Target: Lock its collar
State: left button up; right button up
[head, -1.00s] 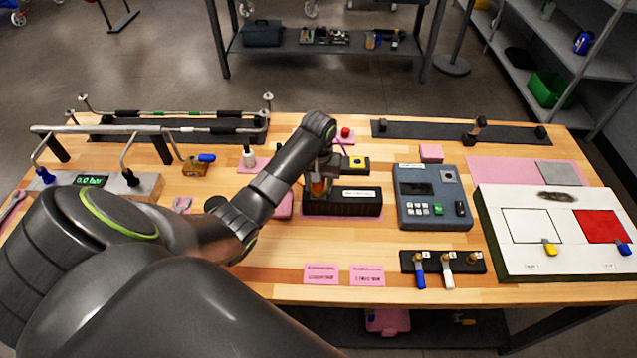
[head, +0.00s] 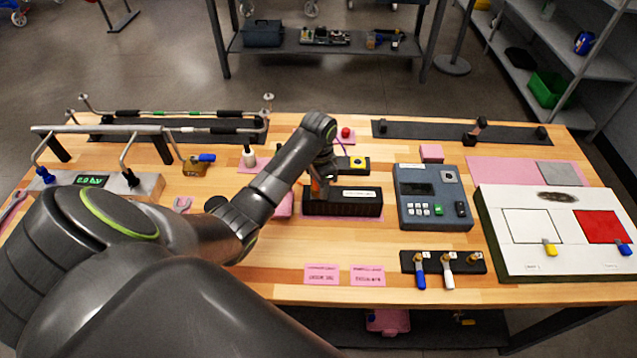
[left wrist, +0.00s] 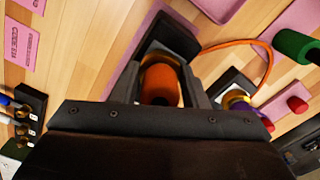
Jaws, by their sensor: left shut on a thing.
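My left gripper (head: 318,187) reaches down at the left end of a black block (head: 345,203) with a white label. In the left wrist view its two fingers (left wrist: 160,88) stand on either side of an orange cylinder (left wrist: 159,84) with a brass-coloured collar (left wrist: 165,62) around it. The fingers are shut on this collared piece, which sits at the black block. The collar's far side and any lock mark are hidden. My right gripper is in neither view.
The front middle of the wooden table (head: 260,265) is mostly clear.

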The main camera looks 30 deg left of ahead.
pick_arm(q)
jog(key=m, duration=0.4)
jog(key=shift+m, duration=0.3)
dwell(0.5)
jog(key=o, duration=1)
jog(key=shift+w+r, duration=0.1)
